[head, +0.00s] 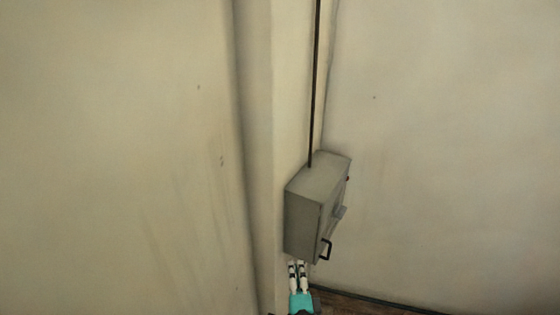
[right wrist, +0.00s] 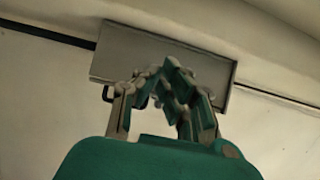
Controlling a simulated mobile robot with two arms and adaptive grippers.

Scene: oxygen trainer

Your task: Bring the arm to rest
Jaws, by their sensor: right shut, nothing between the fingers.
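My right gripper (head: 298,264) shows at the bottom of the head view, just under a grey wall box, with its teal body and pale fingers close together. In the right wrist view the right gripper (right wrist: 160,72) points up at the box, its fingertips drawn together with nothing between them. Whether the fingers touch the box cannot be told; they overlap its lower part in the wrist view. My left gripper is in neither view.
The grey box (head: 303,222) hangs on the wall with a dark handle (head: 326,250) on its front. A dark conduit (head: 315,90) runs up from it. Bare beige walls (head: 110,150) lie on both sides. A strip of brown floor (head: 350,305) shows at the bottom.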

